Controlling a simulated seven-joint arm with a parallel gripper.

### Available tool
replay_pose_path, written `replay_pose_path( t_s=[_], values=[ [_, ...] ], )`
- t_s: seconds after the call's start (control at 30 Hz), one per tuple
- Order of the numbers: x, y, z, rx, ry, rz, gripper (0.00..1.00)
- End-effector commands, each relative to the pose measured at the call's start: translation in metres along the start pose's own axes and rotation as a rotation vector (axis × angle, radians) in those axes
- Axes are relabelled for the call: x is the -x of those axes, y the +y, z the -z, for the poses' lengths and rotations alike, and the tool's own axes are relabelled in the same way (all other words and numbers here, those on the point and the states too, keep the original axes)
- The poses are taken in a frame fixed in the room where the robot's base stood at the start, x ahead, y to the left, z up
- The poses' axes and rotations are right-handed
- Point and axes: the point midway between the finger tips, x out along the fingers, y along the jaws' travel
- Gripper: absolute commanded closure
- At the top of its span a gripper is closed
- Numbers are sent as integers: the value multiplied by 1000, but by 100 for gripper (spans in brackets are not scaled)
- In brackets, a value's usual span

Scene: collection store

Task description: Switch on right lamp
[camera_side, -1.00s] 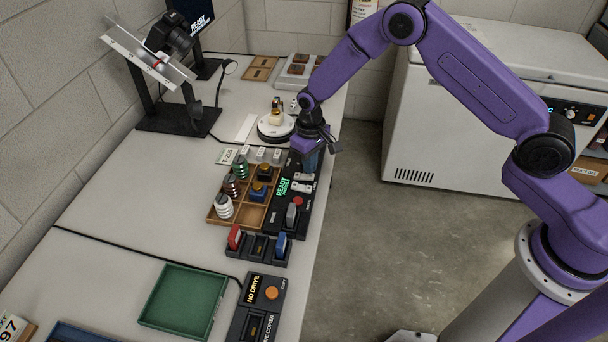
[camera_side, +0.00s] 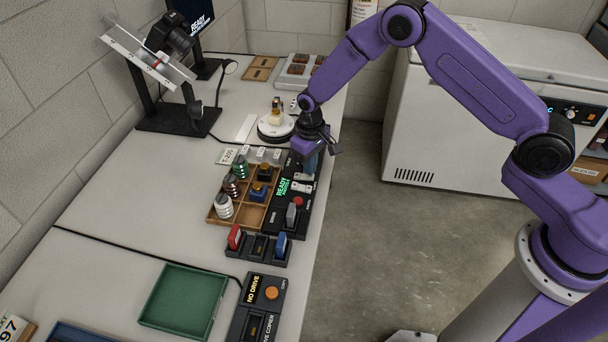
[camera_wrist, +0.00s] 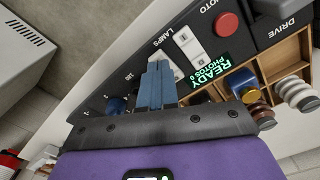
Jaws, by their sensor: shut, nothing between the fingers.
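A black control panel (camera_side: 268,217) runs along the bench's right side. It carries two white rocker switches (camera_side: 302,182). In the wrist view the switches (camera_wrist: 190,45) sit beside the word LAMPS; one is clear, and the other is partly hidden behind my fingers. My gripper (camera_side: 312,163) is shut and empty, with its blue fingers pointing down at the far end of the panel. In the wrist view the fingertips (camera_wrist: 158,66) overlap the nearer switch; I cannot tell whether they touch it. A small lamp (camera_side: 230,67) stands near the camera rig; I cannot tell whether it is lit.
A red button (camera_wrist: 228,24) and a green READY, PHOTOS 0 display (camera_wrist: 210,68) are on the panel. A wooden compartment tray (camera_side: 224,208) with several spools adjoins it. A white turntable (camera_side: 275,131) holds a small object beyond the gripper. A green tray (camera_side: 182,300) lies nearer.

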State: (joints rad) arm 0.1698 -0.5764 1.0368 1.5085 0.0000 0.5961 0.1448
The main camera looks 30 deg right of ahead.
Motion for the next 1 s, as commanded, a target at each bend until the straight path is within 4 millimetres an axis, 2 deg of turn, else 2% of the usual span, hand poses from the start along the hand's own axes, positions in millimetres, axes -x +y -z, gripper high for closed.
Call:
replay_pose_path(
  t_s=[1.0],
  values=[
    [-13,0,0,0,0,0,100]
  ],
)
